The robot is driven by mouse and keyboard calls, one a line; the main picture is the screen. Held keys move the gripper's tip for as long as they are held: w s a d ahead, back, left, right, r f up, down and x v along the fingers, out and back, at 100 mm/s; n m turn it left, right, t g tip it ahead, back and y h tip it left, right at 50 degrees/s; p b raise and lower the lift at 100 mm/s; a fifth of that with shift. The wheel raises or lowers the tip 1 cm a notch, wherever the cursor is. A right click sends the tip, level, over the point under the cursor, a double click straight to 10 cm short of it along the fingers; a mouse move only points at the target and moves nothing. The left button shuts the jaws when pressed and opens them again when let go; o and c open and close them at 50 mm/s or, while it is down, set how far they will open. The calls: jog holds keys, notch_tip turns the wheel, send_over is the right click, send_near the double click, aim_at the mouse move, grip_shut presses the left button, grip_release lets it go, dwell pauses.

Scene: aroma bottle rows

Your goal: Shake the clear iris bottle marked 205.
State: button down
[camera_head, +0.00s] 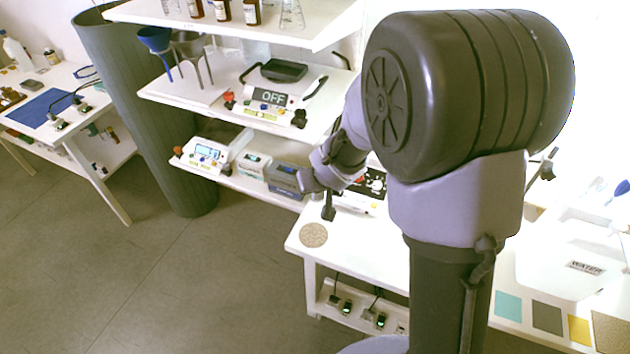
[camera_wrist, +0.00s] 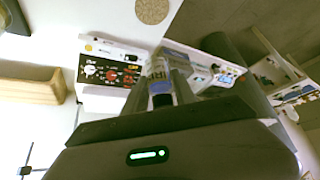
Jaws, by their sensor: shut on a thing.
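A clear bottle (camera_wrist: 157,75) with a pale label showing part of a word, seemingly "RI", and a blue band is between the fingers of my gripper (camera_wrist: 168,82) in the wrist view. My gripper is shut on it and holds it above the white bench. The number on it cannot be read, and its lower part is hidden by the gripper body. In the head view my arm covers most of the gripper, and the bottle cannot be made out.
A round cork mat (camera_head: 313,235) lies on the white bench's left corner. Shelves at the back hold a device reading "OFF" (camera_head: 268,97) and brown bottles (camera_head: 223,10). A tray marked WATER (camera_head: 560,272) and coloured squares (camera_head: 547,317) are at right.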

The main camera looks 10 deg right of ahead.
jog(key=c, duration=1.7)
grip_release()
grip_shut()
jog(key=shift+w+r+p, duration=0.15)
jog(key=shift+w+p, duration=0.15)
jog(key=shift+w, duration=0.05)
jog(key=shift+w+p, duration=1.7)
jog(key=shift+w, duration=0.95)
